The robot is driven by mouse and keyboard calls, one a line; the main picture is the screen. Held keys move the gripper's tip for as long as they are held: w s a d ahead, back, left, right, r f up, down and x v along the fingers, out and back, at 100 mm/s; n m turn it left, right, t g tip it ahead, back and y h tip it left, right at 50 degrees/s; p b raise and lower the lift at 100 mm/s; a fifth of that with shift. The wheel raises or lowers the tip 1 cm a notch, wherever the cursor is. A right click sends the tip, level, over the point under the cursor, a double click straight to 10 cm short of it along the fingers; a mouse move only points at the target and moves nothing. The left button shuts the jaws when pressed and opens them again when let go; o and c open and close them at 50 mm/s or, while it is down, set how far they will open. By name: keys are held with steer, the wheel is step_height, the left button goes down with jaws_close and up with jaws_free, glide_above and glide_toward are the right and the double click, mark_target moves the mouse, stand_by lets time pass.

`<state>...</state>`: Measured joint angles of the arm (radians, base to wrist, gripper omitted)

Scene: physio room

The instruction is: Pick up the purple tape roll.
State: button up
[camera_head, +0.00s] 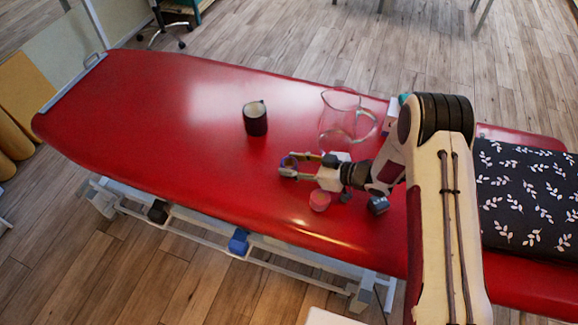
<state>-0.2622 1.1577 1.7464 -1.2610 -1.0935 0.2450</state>
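The purple tape roll (289,162) is a small ring near the middle of the red treatment table. My gripper (287,164) reaches in from the right, low over the table, with its fingers apart and their tips at the roll. The roll shows between the fingertips, partly covered by them. I cannot tell whether both fingers press on it or whether it is clear of the table.
A pink-red roll (319,201) lies just below my gripper, and a small grey-blue object (378,205) is under my arm. A glass jug (340,121) and a dark cup (255,119) stand behind. A patterned dark cushion (525,195) lies right. The table's left (130,110) is clear.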

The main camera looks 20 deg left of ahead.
steer(key=shift+r, duration=0.2)
step_height(320, 180, up, 10)
steer(key=shift+f, duration=0.15)
stand_by(0.9)
